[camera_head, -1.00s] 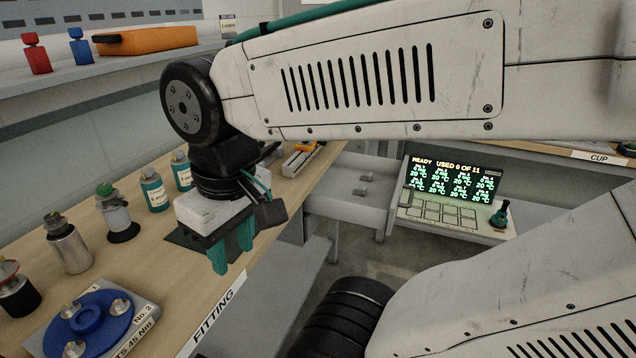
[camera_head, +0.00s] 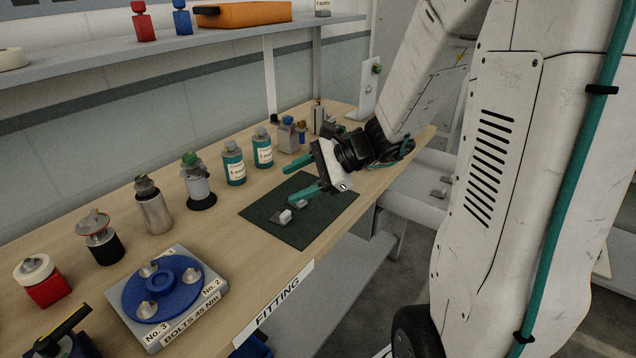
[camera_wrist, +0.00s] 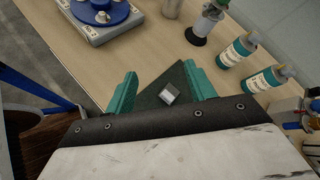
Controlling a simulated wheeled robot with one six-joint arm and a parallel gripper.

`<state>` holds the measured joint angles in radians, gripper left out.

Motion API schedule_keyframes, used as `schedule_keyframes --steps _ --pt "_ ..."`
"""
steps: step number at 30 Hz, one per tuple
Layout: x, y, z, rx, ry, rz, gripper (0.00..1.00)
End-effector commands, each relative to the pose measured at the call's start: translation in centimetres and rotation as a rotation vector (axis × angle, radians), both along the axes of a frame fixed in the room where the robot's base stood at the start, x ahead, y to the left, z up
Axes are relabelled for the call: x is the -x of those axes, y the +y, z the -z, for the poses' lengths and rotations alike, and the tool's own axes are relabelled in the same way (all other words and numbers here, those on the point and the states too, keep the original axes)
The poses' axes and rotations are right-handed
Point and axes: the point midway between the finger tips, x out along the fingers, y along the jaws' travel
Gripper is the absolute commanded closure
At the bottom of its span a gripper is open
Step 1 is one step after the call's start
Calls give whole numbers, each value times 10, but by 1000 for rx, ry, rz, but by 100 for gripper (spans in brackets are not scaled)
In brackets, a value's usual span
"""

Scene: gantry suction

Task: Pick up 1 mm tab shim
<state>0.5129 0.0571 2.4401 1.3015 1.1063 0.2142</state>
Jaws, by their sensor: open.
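A small grey metal piece with a paler raised block, seemingly the tab shim (camera_head: 284,217), lies on the dark green mat (camera_head: 318,228) on the bench. Its thickness cannot be read. In the wrist view the shim (camera_wrist: 168,95) shows between the two teal fingers, with the mat around it. My gripper (camera_head: 289,185) is open and empty, turned sideways over the mat's back part, behind the shim in the head view. Its fingertips (camera_wrist: 159,69) stand apart in the wrist view. The fingers do not appear to touch the shim.
Teal-labelled bottles (camera_head: 233,166) stand behind the mat. A grey canister (camera_head: 152,207) and other containers stand to its left. A bolt tray with a blue disc (camera_head: 183,285) sits at the front left. The shelf (camera_head: 120,62) runs above the bench's back.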

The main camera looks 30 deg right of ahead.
Motion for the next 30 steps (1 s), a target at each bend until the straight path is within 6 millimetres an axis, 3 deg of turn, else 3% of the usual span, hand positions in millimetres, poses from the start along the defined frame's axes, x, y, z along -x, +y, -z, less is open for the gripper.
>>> schedule_keyframes --steps 1,3,6,9,12,16,26,30 --pt "-17 -28 18 -84 42 144 45" --pt "-35 -64 37 -187 80 328 45" --pt "-49 -112 66 -306 127 553 45" --pt "-54 -149 89 -390 157 719 45" --pt "-55 -172 104 -440 174 819 45" --pt "-61 -181 114 -465 183 868 45" --pt "-91 -173 125 -464 182 867 45" --pt "-111 -168 131 -464 182 865 45"
